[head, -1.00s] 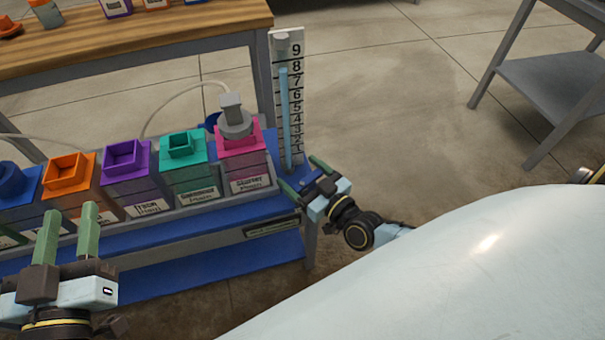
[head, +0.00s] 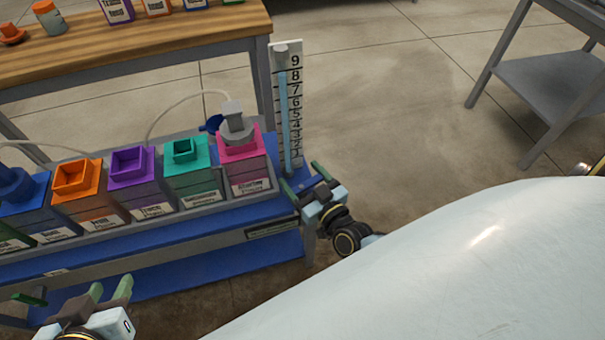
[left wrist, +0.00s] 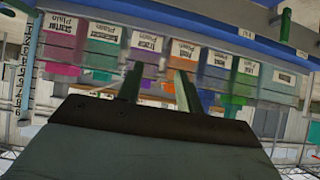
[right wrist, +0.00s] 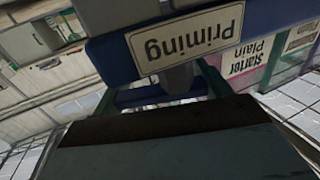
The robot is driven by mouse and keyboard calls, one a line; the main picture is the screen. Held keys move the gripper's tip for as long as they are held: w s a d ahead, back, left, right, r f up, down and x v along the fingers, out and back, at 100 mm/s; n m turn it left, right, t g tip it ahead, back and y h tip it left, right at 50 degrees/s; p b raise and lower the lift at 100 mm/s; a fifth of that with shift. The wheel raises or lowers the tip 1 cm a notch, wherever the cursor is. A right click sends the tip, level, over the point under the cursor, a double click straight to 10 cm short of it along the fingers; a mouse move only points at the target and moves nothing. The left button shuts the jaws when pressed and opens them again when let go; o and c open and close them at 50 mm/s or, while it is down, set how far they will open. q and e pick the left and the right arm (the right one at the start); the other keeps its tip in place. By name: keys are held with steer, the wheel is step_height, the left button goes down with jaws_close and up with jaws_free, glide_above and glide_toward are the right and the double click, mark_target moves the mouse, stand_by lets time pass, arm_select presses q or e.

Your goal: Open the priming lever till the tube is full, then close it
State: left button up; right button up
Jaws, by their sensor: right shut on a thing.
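The measuring tube (head: 284,110) stands on a white numbered board (head: 296,125) at the skid's right end. Light blue liquid fills it to about the 8 mark. My right gripper (head: 304,181) is at the skid's right corner, below the tube. In the right wrist view it is shut on the grey priming lever (right wrist: 178,78), under the "Priming" label (right wrist: 186,38). The fingers and label partly hide the lever, so its exact angle is unclear. My left gripper (head: 109,289) is open and empty in front of the skid, low at left; its fingers also show in the left wrist view (left wrist: 158,82).
Several coloured containers stand in a row on the blue skid (head: 165,227), including a pink one (head: 246,170) with a grey cap beside the tube. A wooden bench (head: 130,42) is behind. A grey stand (head: 545,90) is at right, with open floor between.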

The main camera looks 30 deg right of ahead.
steer(key=m+h+p, duration=0.2)
steer(key=h, duration=0.1)
steer(key=m+h+p, duration=0.1)
steer(key=shift+s+d+r, duration=0.15)
steer(key=shift+d+r, duration=0.05)
steer(key=shift+d, duration=0.1)
steer(key=shift+f+h, duration=0.1)
steer(key=shift+h, duration=0.4)
arm_select(q)
steer(key=s+a+f+g+y, duration=0.2)
steer(key=s+a+f+g, duration=0.2)
steer(key=s+f+g, duration=0.3)
steer(key=shift+s+a+f, duration=0.3)
steer(key=shift+s, duration=0.7)
arm_select(e)
steer(key=o, duration=1)
steer(key=shift+s+f, duration=0.1)
steer(key=shift+s+a, duration=0.15)
steer(key=shift+s, duration=0.3)
arm_select(q)
step_height(320, 180, down, 8)
steer(key=a+p, duration=0.2)
steer(key=p, duration=0.1)
steer(key=shift+w+a+r+g+y, duration=0.2)
steer(key=shift+a+r+g+y, duration=0.05)
steer(key=shift+g+y, duration=0.05)
arm_select(e)
steer(key=v, duration=1.2)
steer(key=shift+s+r, duration=0.2)
steer(key=shift+s, duration=0.05)
